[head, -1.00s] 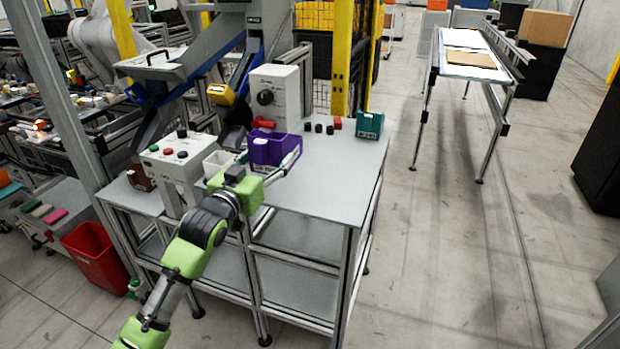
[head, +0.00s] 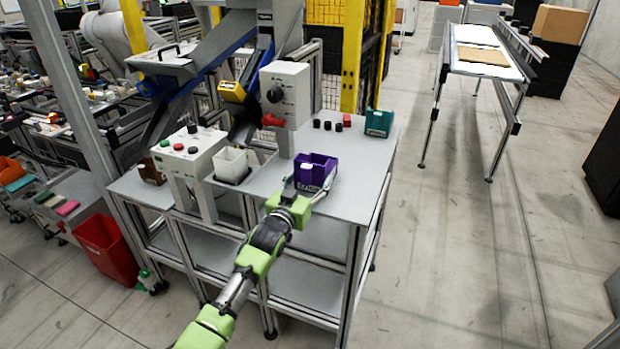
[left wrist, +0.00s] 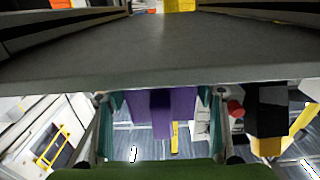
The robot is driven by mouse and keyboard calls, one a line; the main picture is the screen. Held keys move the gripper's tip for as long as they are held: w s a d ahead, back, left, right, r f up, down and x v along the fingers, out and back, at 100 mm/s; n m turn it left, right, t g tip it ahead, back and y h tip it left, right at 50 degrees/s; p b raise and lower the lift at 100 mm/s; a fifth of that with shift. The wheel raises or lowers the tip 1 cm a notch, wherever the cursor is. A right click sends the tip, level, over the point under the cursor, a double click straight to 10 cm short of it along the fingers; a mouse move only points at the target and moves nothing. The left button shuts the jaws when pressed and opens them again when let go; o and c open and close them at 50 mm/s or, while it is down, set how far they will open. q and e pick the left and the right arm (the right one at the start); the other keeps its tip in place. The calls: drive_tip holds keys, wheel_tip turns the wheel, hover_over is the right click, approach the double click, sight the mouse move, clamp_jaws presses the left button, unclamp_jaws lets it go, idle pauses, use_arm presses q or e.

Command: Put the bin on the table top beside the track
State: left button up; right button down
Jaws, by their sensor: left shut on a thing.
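The purple bin (head: 317,168) is at my left gripper (head: 312,194), over the front middle of the grey workbench top (head: 353,160). My left gripper is shut on it. In the left wrist view the purple bin (left wrist: 165,108) shows between the two fingers, partly hidden by a grey slab across the upper picture. I cannot tell if the bin touches the bench top. A white-topped table (head: 484,62) with a rail (head: 512,55) along its right side stands at the back right. My right gripper is not in view.
A white bin (head: 231,166) and a button box (head: 191,152) are on the bench's left. A control box (head: 284,95), dark knobs and a teal bin (head: 378,122) stand behind. Cardboard (head: 482,55) lies on the far table. The floor between bench and far table is clear.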

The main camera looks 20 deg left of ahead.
use_arm(q)
drive_tip(key=shift+r, duration=0.1)
drive_tip(key=o, duration=1.3)
drive_tip(key=shift+s, duration=0.35)
drive_tip(key=s, duration=1.1)
drive_tip(key=shift+s+a, duration=0.2)
